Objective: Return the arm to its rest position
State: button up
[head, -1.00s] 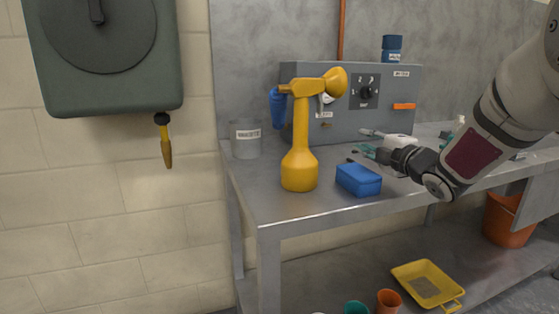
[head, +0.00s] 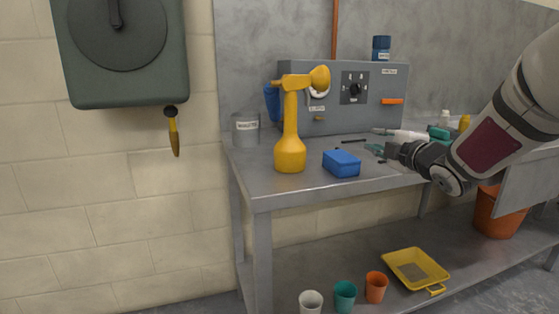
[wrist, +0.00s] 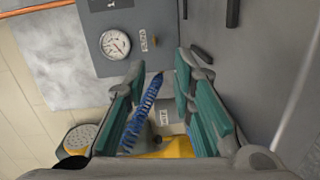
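My arm reaches in from the right in the head view. My gripper (head: 376,150) is over the grey bench (head: 290,195), to the right of a blue block (head: 341,163) and a yellow shower-like bottle (head: 290,150). In the wrist view my gripper (wrist: 165,105) has its teal-padded fingers apart. Nothing is held between them. A blue coiled hose (wrist: 143,115) and part of a yellow thing (wrist: 172,147) show beyond the gap.
A grey control box (head: 355,95) with a gauge stands at the bench's back. A labelled grey tub (head: 245,130) stands at the left end. Cups (head: 345,296), a yellow tray (head: 415,270) and an orange bucket (head: 495,215) are low down. A green reel (head: 120,55) hangs on the wall.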

jog(key=shift+s+d+r+m+g+h, duration=0.15)
jog(key=shift+s+d+m+g+h, duration=0.15)
jog(key=shift+s+m+h, duration=0.45)
jog(key=s+d+f+m+g+h, duration=0.1)
jog(key=s+f+m+g+h, duration=0.15)
jog(key=s+m, duration=0.45)
jog(key=s+d+f+m+g+h, duration=0.15)
jog(key=s+m+g, duration=0.25)
jog(key=s, duration=0.8)
jog(key=s+a+f+m+g+y, duration=0.1)
jog(key=s+a+f+m+g, duration=0.2)
jog(key=s, duration=0.8)
jog(key=s+a+f+m+g, duration=0.2)
jog(key=s+a+g, duration=0.1)
jog(key=s, duration=0.7)
jog(key=s+a+f+m+g+y, duration=0.1)
jog(key=s+a+f+m+g, duration=0.25)
jog(key=s, duration=0.75)
notch_tip(320, 180, up, 34)
jog(key=d+n+t+p, duration=0.1)
jog(key=t+p, duration=0.3)
jog(key=p, duration=2.7)
jog(key=shift+f+n+p, duration=0.15)
jog(key=shift+n+p, duration=0.15)
jog(key=shift+p, duration=0.05)
jog(key=shift+w, duration=0.15)
